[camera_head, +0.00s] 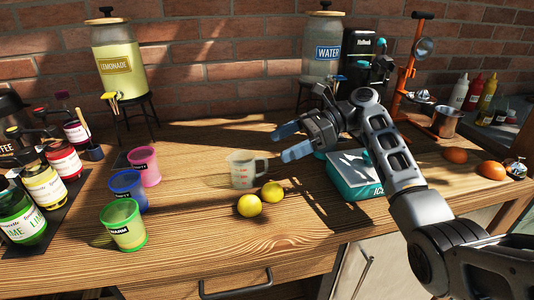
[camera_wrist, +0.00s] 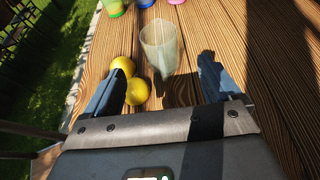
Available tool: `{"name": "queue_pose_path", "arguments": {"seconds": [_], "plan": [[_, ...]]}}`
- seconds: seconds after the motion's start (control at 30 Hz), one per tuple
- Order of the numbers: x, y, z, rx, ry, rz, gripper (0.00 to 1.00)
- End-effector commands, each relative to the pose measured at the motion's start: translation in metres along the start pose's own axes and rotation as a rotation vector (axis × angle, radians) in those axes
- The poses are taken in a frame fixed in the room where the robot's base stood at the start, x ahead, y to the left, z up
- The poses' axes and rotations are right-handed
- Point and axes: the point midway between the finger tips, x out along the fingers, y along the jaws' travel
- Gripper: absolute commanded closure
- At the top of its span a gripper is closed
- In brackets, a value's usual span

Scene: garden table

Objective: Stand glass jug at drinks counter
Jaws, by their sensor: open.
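The glass jug (camera_head: 243,170) is a small clear measuring jug with red marks. It stands upright on the wooden counter (camera_head: 200,218), just behind two lemons. In the wrist view the jug (camera_wrist: 160,46) shows ahead, roughly between the fingers and beyond their tips. My gripper (camera_head: 286,141) is open and empty, to the right of the jug and above the counter. In the wrist view my gripper (camera_wrist: 162,75) has its two blue fingers wide apart, with the lemons by the left finger.
Lemons (camera_head: 249,205) lie close in front of the jug. Pink, blue and green cups (camera_head: 123,224) stand to the left. Lemonade (camera_head: 118,60) and water (camera_head: 321,48) dispensers stand at the back. Bare wood lies behind the jug.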

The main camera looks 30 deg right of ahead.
Motion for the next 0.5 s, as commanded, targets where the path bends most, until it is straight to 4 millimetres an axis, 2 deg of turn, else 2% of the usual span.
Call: {"name": "queue_pose_path", "arguments": {"seconds": [0.1,0.2,0.5], "plan": [[-0.016,-0.001,0.000,0.000,0.000,-0.001,0.10],[-0.024,0.000,0.000,0.000,0.001,0.001,0.10],[-0.028,0.000,0.000,0.000,0.000,0.001,0.10]]}}
